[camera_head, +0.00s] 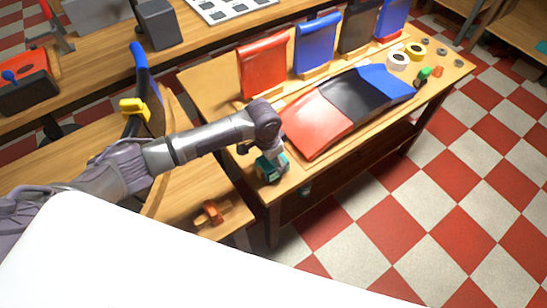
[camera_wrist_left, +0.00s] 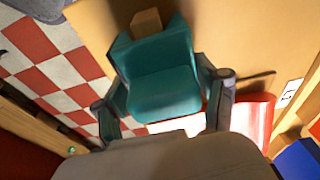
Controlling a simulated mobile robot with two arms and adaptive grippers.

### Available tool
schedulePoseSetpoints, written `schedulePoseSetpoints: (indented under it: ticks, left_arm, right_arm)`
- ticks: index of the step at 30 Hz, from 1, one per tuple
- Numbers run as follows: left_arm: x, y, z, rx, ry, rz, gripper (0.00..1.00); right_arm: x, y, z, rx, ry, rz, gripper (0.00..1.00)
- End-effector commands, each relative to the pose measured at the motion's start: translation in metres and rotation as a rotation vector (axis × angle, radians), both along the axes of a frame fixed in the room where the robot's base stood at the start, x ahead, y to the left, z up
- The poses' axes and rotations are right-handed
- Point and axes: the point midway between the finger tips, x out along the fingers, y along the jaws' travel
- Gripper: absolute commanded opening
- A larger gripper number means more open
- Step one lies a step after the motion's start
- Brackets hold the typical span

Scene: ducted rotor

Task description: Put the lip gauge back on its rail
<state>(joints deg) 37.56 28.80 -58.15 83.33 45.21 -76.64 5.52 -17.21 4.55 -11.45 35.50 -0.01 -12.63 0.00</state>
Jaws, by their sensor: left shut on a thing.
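A teal block-like piece (camera_head: 271,168), which I take to be the lip gauge, is at the front left corner of the wooden table (camera_head: 222,83). It also fills the middle of the left wrist view (camera_wrist_left: 165,80). My left gripper (camera_head: 270,158) is shut on it, with one finger on each side. A small wooden block (camera_wrist_left: 147,20) shows just beyond the teal piece in the wrist view. I cannot tell whether the teal piece touches the table or which part is its rail. My right gripper is not in view.
A curved red, black and blue panel (camera_head: 350,103) lies right of the gripper. Upright panels, including a red one (camera_head: 263,67), stand behind. Tape rolls (camera_head: 397,60) are at the far right end. A brown-orange piece (camera_head: 210,212) sits on the lower wooden surface in front.

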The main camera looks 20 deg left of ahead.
Motion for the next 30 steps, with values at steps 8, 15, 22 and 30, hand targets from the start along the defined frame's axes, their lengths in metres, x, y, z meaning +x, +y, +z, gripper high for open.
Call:
schedulePoseSetpoints:
  ticks: [8, 15, 22, 30]
  left_arm:
    - [0.0002, -0.0003, 0.0003, -0.001, -0.001, 0.0, 0.32]
    - [0.0001, -0.0004, -0.001, -0.001, -0.001, 0.0, 0.32]
    - [0.0001, -0.0006, -0.0036, -0.001, 0.0, 0.0, 0.32]
    - [0.0001, -0.0005, -0.0053, -0.001, 0.0, 0.0, 0.88]
  right_arm:
    - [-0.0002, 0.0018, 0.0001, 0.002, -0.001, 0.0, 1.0]
    - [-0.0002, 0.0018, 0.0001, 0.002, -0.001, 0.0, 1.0]
    - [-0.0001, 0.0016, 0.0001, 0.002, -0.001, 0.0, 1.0]
    - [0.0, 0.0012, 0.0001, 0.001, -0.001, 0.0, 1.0]
